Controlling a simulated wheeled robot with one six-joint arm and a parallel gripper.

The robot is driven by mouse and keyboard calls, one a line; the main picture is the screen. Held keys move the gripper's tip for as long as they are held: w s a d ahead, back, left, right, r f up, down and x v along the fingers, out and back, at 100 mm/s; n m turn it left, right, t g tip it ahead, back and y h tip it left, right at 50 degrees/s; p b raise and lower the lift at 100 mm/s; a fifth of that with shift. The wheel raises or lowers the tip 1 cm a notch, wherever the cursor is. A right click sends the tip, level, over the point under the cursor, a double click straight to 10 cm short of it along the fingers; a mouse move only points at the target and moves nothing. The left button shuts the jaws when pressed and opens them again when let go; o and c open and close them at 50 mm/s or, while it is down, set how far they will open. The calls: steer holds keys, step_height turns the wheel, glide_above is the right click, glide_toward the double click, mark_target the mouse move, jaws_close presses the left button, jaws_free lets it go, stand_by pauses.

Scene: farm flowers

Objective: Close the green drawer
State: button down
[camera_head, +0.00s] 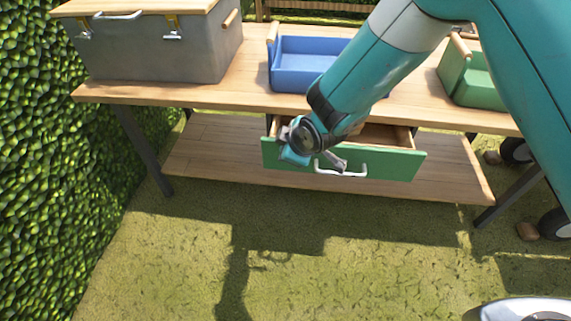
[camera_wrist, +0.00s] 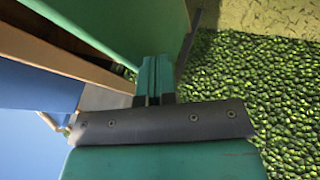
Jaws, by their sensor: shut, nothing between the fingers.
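The green drawer (camera_head: 395,163) hangs under the wooden table and is pulled open; its wooden inside shows behind the green front. A white handle (camera_head: 342,172) is on its front. In the wrist view, the shut teal fingers (camera_wrist: 154,78) point along the green drawer front (camera_wrist: 125,25). I cannot tell whether they touch it. My arm hides the left part of the drawer.
On the wooden table (camera_head: 235,97) stand a grey box (camera_head: 160,50) at left, a blue tray (camera_head: 300,65) in the middle and a green tray (camera_head: 460,80) at right. A lower shelf (camera_head: 215,150) lies below. A hedge (camera_head: 50,160) borders the left; the grass in front is clear.

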steer(key=shift+w, duration=2.6)
